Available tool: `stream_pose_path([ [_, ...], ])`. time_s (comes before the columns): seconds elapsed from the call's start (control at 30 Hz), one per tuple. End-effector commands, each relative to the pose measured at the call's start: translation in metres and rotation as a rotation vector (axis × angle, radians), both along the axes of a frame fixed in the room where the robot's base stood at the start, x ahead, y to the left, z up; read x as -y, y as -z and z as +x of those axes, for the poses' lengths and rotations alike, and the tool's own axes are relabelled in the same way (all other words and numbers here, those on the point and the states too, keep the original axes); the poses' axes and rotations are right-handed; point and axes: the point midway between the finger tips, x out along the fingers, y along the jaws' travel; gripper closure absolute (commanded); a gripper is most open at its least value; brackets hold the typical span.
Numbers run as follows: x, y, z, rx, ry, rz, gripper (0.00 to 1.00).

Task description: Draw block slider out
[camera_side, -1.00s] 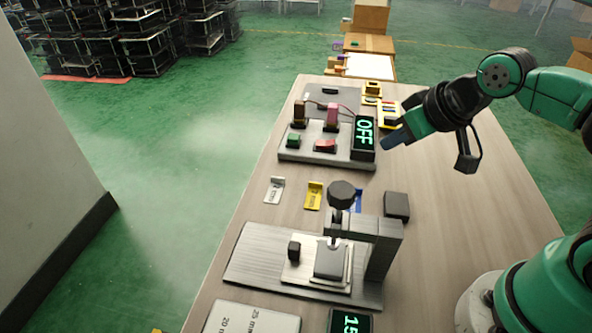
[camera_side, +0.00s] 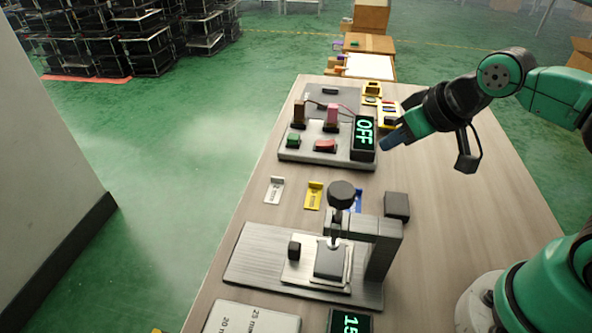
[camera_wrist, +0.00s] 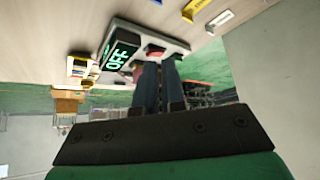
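The fixture in the lower middle of the side view has a grey base plate (camera_side: 252,262) and a dark upright bracket (camera_side: 381,262) with a round black knob (camera_side: 341,194) on top. Under its arm, a grey block (camera_side: 329,261) sits on a light plate (camera_side: 297,273) with a small black knob (camera_side: 294,249) at its left; I take this as the block slider. My gripper (camera_side: 385,144) is in the air beyond the fixture, near the OFF display, apart from the slider. In the wrist view its dark fingers (camera_wrist: 160,68) lie close together with nothing visible between them. The slider cannot be made out there.
A switch panel with an OFF display (camera_side: 363,138) stands behind the fixture. A silver bracket (camera_side: 274,190), a yellow bracket (camera_side: 313,195) and a dark block (camera_side: 397,206) lie between. A numbered display (camera_side: 350,322) is at the front.

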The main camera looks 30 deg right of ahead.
Motion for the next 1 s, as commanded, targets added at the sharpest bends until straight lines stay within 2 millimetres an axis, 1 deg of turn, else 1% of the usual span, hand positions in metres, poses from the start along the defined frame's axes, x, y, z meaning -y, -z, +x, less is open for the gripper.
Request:
stream_pose_path([
  [0.03,-0.001,0.0,0.0,-0.004,-0.004,0.0,0.77],
  [0.13,-0.007,-0.002,0.003,-0.038,-0.033,-0.006,0.49],
  [0.17,-0.01,-0.003,0.005,-0.057,-0.048,-0.01,0.45],
  [0.27,-0.027,-0.005,0.012,-0.155,-0.125,-0.03,0.45],
  [0.37,-0.05,-0.005,0.02,-0.282,-0.227,-0.065,0.45],
  [0.47,-0.075,-0.001,0.027,-0.412,-0.327,-0.111,0.45],
  [0.6,-0.113,0.011,0.033,-0.59,-0.463,-0.187,0.45],
  [0.7,-0.14,0.024,0.032,-0.711,-0.553,-0.248,0.45],
  [0.8,-0.162,0.036,0.029,-0.813,-0.626,-0.307,0.45],
  [0.9,-0.178,0.047,0.024,-0.89,-0.675,-0.355,0.45],
  [1.0,-0.187,0.054,0.02,-0.938,-0.705,-0.385,0.45],
])
